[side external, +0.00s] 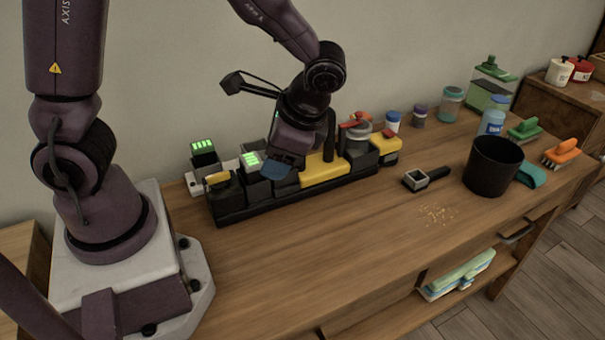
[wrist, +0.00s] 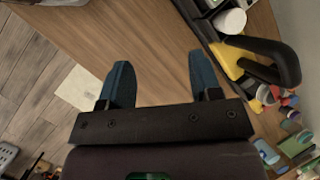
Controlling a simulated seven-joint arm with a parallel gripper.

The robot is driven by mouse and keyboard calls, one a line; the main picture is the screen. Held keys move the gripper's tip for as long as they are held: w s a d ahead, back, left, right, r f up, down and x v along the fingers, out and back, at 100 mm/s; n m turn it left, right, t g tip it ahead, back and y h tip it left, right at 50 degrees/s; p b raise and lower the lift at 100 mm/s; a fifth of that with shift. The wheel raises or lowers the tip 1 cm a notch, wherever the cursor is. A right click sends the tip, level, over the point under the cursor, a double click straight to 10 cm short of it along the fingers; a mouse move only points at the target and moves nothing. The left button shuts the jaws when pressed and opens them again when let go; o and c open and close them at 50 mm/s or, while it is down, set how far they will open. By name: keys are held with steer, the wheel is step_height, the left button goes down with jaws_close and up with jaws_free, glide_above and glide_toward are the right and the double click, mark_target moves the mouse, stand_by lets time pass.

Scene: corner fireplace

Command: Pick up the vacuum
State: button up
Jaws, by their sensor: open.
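A yellow and black device with an upright black handle, which looks like the vacuum (side external: 325,170), sits in a long black tray (side external: 240,214) on the workbench. In the wrist view its black loop handle and yellow body, likely the vacuum (wrist: 232,62), show at the upper right, outside the fingers. My gripper (side external: 277,170) points down and appears over or in front of the tray, left of the yellow body. In the wrist view my gripper's blue fingers (wrist: 161,80) are apart with bare wood between them. My wrist hides part of the tray's contents.
Green-lit battery packs (side external: 203,150) stand at the tray's left. A black bin (side external: 492,165), a small black-handled tool (side external: 425,179) and scattered crumbs (side external: 437,214) lie to the right. Bottles and brushes stand farther back. The bench front (side external: 330,250) is clear.

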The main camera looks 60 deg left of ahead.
steer(key=w+a+f+m+t+y, duration=0.1)
steer(key=w+a+f+m+y, duration=0.3)
steer(key=w+f+m+y, duration=0.65)
steer(key=a+y, duration=0.1)
steer(key=a, duration=0.1)
steer(key=a+r+m+t+y, duration=0.1)
steer(key=a, duration=0.1)
steer(key=a+y, duration=0.1)
steer(key=a, duration=0.2)
steer(key=shift+w+r+m+t, duration=0.25)
steer(key=shift+r+m+t, duration=0.1)
steer(key=shift+t, duration=0.05)
steer(key=a, duration=0.5)
steer(key=shift+a+r, duration=0.25)
steer(key=shift+r, duration=0.15)
jaws_close()
